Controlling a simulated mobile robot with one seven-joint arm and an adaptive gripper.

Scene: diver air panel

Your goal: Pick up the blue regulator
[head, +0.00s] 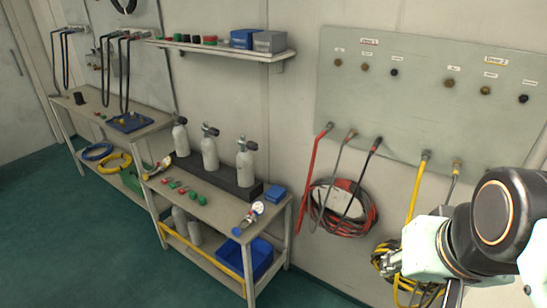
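The blue regulator (240,229) looks to be the small gauge fitting with a blue knob. It lies near the front right of the nearer bench (200,222), with a round white gauge (258,208) beside it. My gripper (386,260) is at the lower right, in front of the yellow hose coil. It is well to the right of the bench and apart from the regulator. Its fingers are small and partly hidden by my wrist, so I cannot tell whether they are open or shut.
Three grey cylinders (209,152) stand in a dark rack behind the regulator. A small blue box (275,193) is at the bench's right end. Red and green fittings (182,187) lie to the left. Coiled hoses (340,207) hang on the wall. Green floor in front is clear.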

